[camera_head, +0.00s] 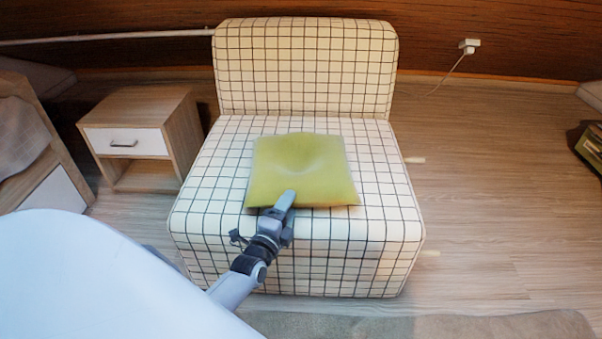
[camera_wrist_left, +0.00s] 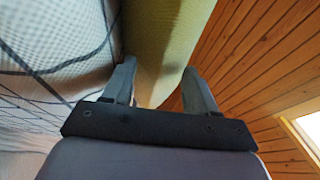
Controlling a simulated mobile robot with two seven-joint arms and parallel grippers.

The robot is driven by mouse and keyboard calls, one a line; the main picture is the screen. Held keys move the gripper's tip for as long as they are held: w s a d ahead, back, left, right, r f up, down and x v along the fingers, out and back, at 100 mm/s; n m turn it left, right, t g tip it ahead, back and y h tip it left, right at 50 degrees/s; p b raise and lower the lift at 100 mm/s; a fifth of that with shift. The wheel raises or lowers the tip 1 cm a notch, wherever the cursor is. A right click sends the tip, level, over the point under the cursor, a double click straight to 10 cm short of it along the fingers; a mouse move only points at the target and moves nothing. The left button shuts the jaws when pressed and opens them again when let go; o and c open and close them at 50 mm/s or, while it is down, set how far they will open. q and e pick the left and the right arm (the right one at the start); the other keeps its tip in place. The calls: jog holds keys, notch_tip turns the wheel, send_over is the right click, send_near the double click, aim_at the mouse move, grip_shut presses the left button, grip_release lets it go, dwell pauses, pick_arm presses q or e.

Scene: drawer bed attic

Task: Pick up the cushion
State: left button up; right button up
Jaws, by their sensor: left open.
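The cushion (camera_head: 300,165) is yellow-green and square, lying flat on the seat of a white armchair (camera_head: 305,65) with a dark grid pattern. My left gripper (camera_head: 284,200) is at the cushion's front edge. In the left wrist view the cushion (camera_wrist_left: 165,40) reaches down between the two open fingers of the left gripper (camera_wrist_left: 160,88). One finger is on the side of the checked seat (camera_wrist_left: 50,40), the other on the open side. I cannot tell whether the fingers touch the cushion. The right gripper is not in view.
A wooden nightstand (camera_head: 143,140) with a white drawer stands left of the chair. A bed (camera_head: 35,150) is at the far left. A rug (camera_head: 440,326) lies in front.

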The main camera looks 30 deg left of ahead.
pick_arm(q)
jog(key=shift+w+a+f+b, duration=0.1)
jog(key=shift+w+a+b, duration=0.1)
jog(key=shift+w, duration=0.45)
jog(key=shift+w+a+b, duration=0.1)
jog(key=shift+w+b, duration=0.05)
jog(key=shift+w, duration=0.45)
grip_shut()
